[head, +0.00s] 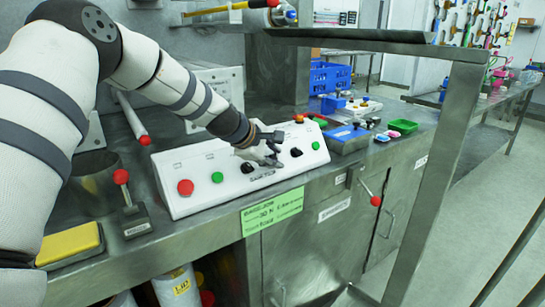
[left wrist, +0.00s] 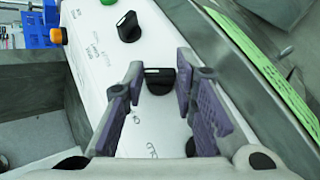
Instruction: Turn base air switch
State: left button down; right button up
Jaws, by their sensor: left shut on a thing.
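A white sloped control panel (head: 200,205) with buttons and black knobs sits on the steel counter. My left gripper (head: 268,158) is at the middle of the panel, its fingers pointing down at the face. In the left wrist view the purple-padded fingers of my left gripper (left wrist: 160,95) are closed in on either side of a black knob (left wrist: 160,79), which has a light mark on top. A second black knob (left wrist: 128,27) lies beyond it, and part of another black knob (left wrist: 191,147) shows nearer. The panel's small labels are hard to read. My right gripper is not in view.
A red button (head: 185,187) and a green button (head: 217,177) are on the panel's left part. A red-knobbed lever (head: 122,178) stands left of the panel. A blue box (head: 345,137) and a green tray (head: 403,126) lie to the right. A steel post (head: 452,150) stands at the front right.

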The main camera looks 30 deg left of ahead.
pick_arm(q)
jog(key=shift+a, duration=0.1)
dwell(0.3)
jog(key=c, duration=1.3)
grip_release()
jog(key=shift+r, duration=0.1)
jog(key=v, duration=1.1)
jog(key=shift+s+r, duration=0.25)
jog(key=shift+r, duration=0.1)
